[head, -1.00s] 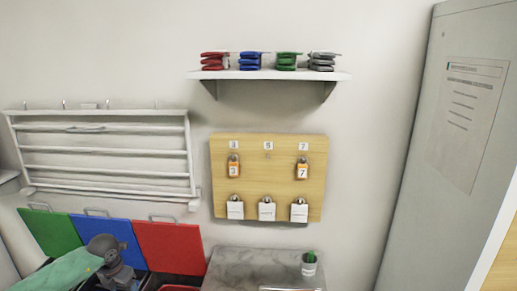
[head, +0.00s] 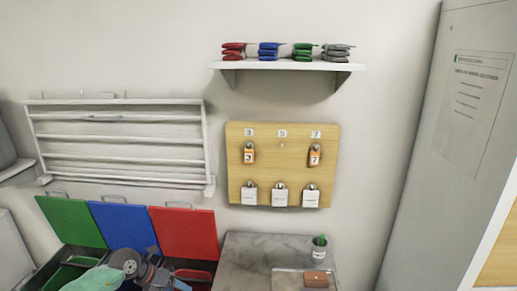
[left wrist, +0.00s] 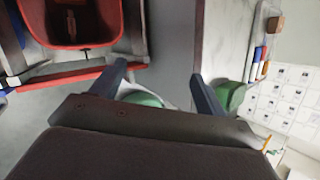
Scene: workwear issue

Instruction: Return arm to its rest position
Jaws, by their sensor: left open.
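My left arm, pale green and grey, comes in at the lower left of the head view, over the bins. Its jaws cannot be made out there. In the left wrist view my left gripper (left wrist: 158,73) has its two dark fingers wide apart, with nothing held between the tips. Below the fingers lie the grey floor and, at the upper left, a red bin (left wrist: 118,62) with a small object inside. My right arm is in neither view.
Bins with green (head: 72,221), blue (head: 124,226) and red (head: 184,233) raised lids stand below a white wall rack (head: 120,155). A marble-topped table (head: 245,262) holds a cactus pot (head: 319,250) and a brown item (head: 316,279). A padlock board (head: 283,165) and shelf (head: 290,66) hang above.

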